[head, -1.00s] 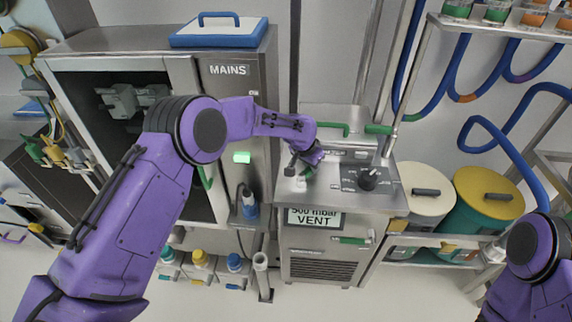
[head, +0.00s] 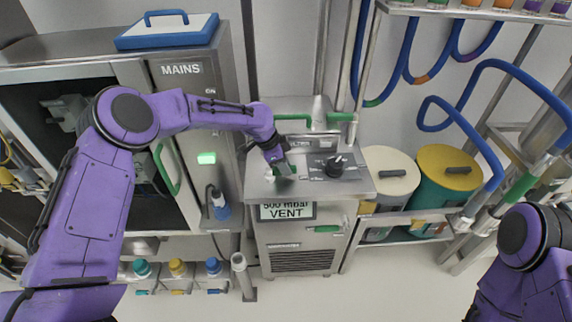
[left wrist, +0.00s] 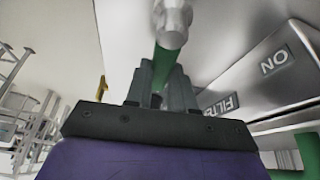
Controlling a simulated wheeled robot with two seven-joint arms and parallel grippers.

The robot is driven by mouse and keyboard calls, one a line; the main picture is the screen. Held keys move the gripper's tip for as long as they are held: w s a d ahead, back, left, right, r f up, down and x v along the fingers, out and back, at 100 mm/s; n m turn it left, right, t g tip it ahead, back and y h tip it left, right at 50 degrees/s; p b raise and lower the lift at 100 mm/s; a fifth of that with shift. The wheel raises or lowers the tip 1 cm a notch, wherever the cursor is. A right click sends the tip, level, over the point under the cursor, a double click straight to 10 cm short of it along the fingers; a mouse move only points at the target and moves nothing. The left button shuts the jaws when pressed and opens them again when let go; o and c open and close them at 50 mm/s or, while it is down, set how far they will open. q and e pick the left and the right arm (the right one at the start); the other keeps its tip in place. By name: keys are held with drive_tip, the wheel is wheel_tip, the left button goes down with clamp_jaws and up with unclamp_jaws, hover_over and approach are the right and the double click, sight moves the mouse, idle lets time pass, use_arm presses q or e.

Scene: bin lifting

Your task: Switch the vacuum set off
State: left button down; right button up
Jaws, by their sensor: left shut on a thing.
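The vacuum set is a steel cabinet (head: 300,247) with a "500 mbar VENT" label (head: 287,210) on its front. Its top panel carries a black rotary knob (head: 334,164) with markings around it. My left gripper (head: 284,170) is low over the left part of that top, left of the knob. In the left wrist view its fingers (left wrist: 160,90) are shut on a green lever (left wrist: 163,62) with a pale metal rounded end (left wrist: 172,22). The fingers hide part of the lever. My right arm shows at the right edge, but its gripper is out of view.
A mains cabinet (head: 182,69) with a lit green lamp (head: 206,158) stands left. A cream drum (head: 390,172) and a yellow-lidded green drum (head: 449,168) stand right. Blue hoses (head: 480,140) hang beyond.

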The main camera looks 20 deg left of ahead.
sight(271, 170)
use_arm(q)
drive_tip(key=shift+s+d+f+m, duration=0.15)
drive_tip(key=shift+s+m, duration=0.1)
drive_tip(key=shift+m, duration=0.25)
drive_tip(key=shift+s+g, duration=0.1)
drive_tip(key=shift+g, duration=0.2)
drive_tip(key=c, duration=1)
unclamp_jaws()
drive_tip(key=shift+o, duration=0.2)
drive_tip(key=b+v, duration=0.2)
drive_tip(key=v, duration=0.8)
drive_tip(key=shift+r, duration=0.25)
